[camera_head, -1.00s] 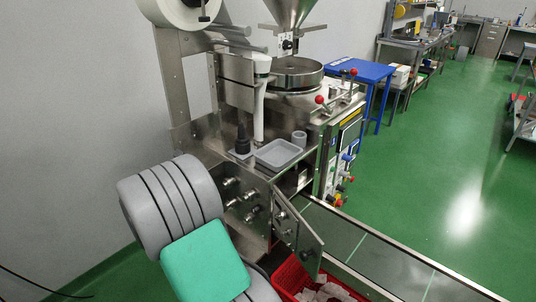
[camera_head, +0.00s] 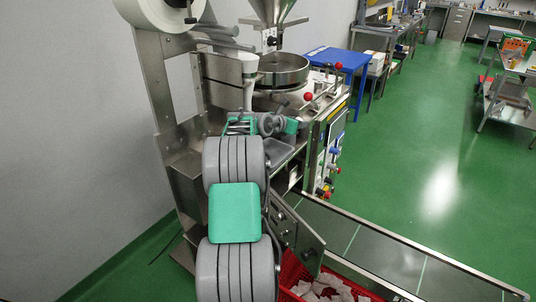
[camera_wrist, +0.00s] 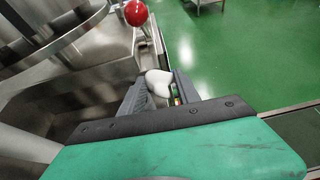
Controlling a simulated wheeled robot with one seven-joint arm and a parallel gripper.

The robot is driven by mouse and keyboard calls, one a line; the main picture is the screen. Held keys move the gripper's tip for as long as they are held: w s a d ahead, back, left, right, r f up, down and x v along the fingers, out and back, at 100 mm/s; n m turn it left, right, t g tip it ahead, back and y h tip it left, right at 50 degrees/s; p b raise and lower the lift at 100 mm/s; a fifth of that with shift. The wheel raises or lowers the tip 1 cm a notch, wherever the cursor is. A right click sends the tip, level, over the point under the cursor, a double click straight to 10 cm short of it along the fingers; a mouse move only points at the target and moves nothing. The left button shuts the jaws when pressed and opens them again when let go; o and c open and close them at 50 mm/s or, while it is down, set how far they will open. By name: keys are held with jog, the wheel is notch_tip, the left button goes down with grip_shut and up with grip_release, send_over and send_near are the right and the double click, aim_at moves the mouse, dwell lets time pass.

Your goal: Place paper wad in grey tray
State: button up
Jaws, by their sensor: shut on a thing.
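The paper wad (camera_wrist: 158,82) is a small white lump between the fingers of my gripper (camera_wrist: 156,92) in the wrist view. My gripper is shut on it. In the head view the wad cannot be made out, as my arm and wrist are in front of it. The grey tray (camera_head: 283,152) sits on the steel machine's ledge, partly hidden behind my wrist. My wrist is over or beside the tray, but the exact gap cannot be told. The tray does not show clearly in the wrist view.
The steel machine has a round pan (camera_head: 283,70) and red-knobbed levers (camera_head: 308,97); a red knob also shows ahead in the wrist view (camera_wrist: 136,13). Green floor lies to the right.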

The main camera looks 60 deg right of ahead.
jog(key=w+a+f+p, duration=0.1)
jog(key=w+a+f, duration=0.3)
jog(key=w+a, duration=0.1)
jog(key=p, duration=0.1)
send_over(269, 158)
notch_tip(269, 158, down, 4)
jog(key=shift+a+f, duration=0.15)
jog(key=shift+f, duration=1.8)
jog(key=o, duration=1.3)
jog(key=shift+r, duration=0.1)
